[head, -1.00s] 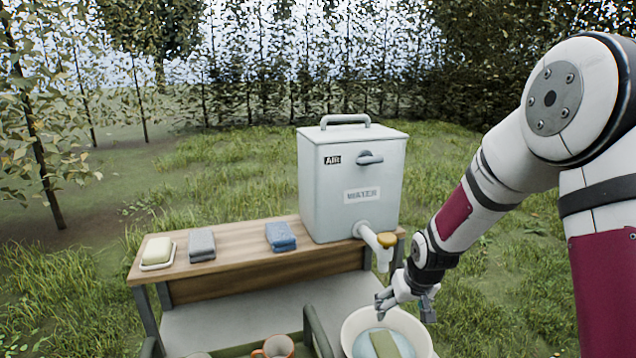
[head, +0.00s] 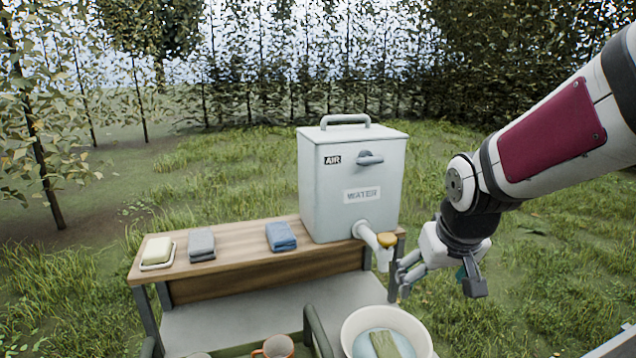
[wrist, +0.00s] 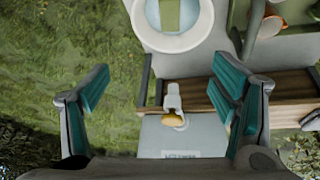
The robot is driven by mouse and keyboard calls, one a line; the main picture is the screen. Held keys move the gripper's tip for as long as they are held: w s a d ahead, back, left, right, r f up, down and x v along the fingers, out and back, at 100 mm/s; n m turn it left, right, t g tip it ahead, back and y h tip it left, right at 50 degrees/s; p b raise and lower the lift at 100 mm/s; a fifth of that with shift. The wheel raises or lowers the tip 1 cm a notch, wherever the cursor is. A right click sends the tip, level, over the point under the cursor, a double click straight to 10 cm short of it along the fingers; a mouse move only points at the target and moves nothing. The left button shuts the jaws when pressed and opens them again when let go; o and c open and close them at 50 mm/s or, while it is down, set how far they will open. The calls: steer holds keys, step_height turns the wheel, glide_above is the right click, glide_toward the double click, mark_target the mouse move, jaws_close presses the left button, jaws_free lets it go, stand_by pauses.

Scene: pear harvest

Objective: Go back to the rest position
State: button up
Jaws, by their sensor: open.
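My gripper (head: 436,287) is open and empty, in the air to the right of the water tank's tap in the head view. Its two teal-padded fingers stand wide apart in the wrist view (wrist: 160,108), with nothing between them touching the pads. The white water tank (head: 352,188) stands on the wooden bench, and its tap with a yellow knob (head: 386,240) points down at the front right. Below it is a white basin (head: 348,335) with water and a green cloth-like piece (head: 384,345) in it. The basin also shows at the top of the wrist view (wrist: 146,38).
The wooden bench (head: 215,263) carries a soap on a dish (head: 157,252), a grey cloth (head: 201,245) and a blue cloth (head: 281,237). An orange-rimmed mug (head: 276,348) is at the bottom edge. Open grass lies right of the bench; trees stand behind.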

steer(key=s+r, duration=0.3)
steer(key=s, duration=0.7)
steer(key=s+r, duration=0.4)
steer(key=s, duration=0.6)
steer(key=shift+a+r+m+t+y, duration=0.3)
steer(key=shift+a+m, duration=0.1)
steer(key=shift+a, duration=0.05)
